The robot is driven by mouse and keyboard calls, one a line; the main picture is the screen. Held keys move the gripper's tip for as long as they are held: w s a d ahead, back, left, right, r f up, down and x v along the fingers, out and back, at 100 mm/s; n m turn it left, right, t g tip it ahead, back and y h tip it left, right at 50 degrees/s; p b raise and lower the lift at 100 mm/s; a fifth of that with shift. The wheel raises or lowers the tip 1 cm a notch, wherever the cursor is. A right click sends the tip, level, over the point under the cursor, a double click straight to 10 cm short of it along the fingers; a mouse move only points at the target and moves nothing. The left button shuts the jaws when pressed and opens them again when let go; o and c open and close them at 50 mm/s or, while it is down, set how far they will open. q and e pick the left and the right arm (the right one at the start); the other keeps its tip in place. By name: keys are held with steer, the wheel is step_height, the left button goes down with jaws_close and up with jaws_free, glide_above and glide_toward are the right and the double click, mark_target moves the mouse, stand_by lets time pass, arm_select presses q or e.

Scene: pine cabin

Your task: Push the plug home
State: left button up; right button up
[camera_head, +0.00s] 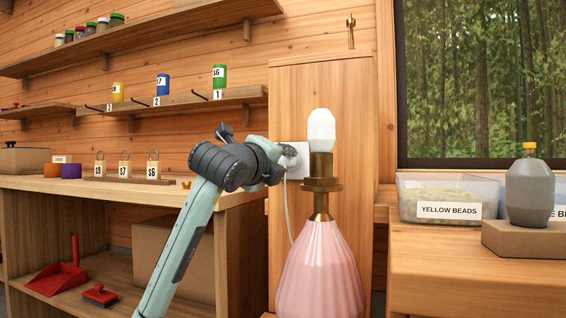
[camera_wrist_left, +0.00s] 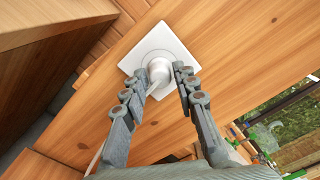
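The white plug (camera_wrist_left: 159,72) sits at the round centre of a square white wall socket (camera_wrist_left: 176,42) in the left wrist view. My left gripper (camera_wrist_left: 160,76) has its two fingers apart, one on each side of the plug. I cannot tell whether both fingers touch it. In the head view my left gripper (camera_head: 283,165) is at the socket (camera_head: 301,153), left of the lamp, and hides the plug. A white cord (camera_head: 288,208) hangs below. How deep the plug sits is unclear. My right gripper is not in view.
A pink lamp (camera_head: 322,277) with a white bulb (camera_head: 321,131) stands close right of my gripper. A workbench (camera_head: 75,186) with padlocks is at left. A bead bin (camera_head: 432,193) and a grey bottle (camera_head: 530,190) stand on the right-hand table.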

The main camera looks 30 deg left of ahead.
arm_select(q)
steer(key=shift+o, duration=1.1)
steer(key=shift+s, duration=0.1)
steer(key=v, duration=1.2)
